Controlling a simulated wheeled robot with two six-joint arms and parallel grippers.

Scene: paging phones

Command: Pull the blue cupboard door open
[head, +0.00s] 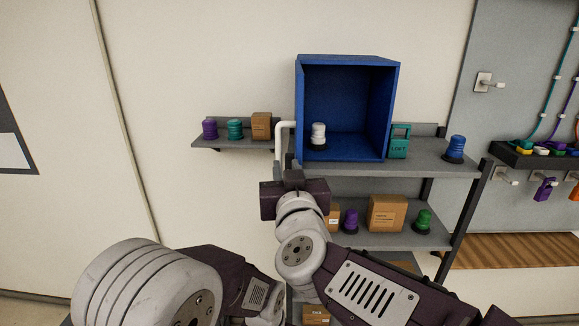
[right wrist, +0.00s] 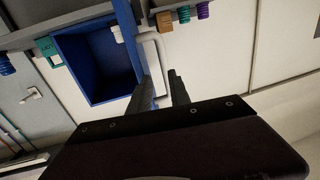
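The blue cupboard (head: 348,62) stands on the upper grey shelf, its front showing open with a white lamp-like item inside. Its door (right wrist: 128,35) stands swung out at the cupboard's left in the head view, seen nearly edge-on. The white bar handle (head: 281,138) is on the door's outer side; it also shows in the right wrist view (right wrist: 158,50). My right gripper (head: 280,172) is at the handle's lower end. My left gripper is out of view.
A small side shelf (head: 205,143) holds purple and teal items and a brown box. A teal tag marked LOFT (head: 399,143) and a blue item (head: 455,149) stand right of the cupboard. Boxes and coloured items fill the lower shelf (head: 400,240).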

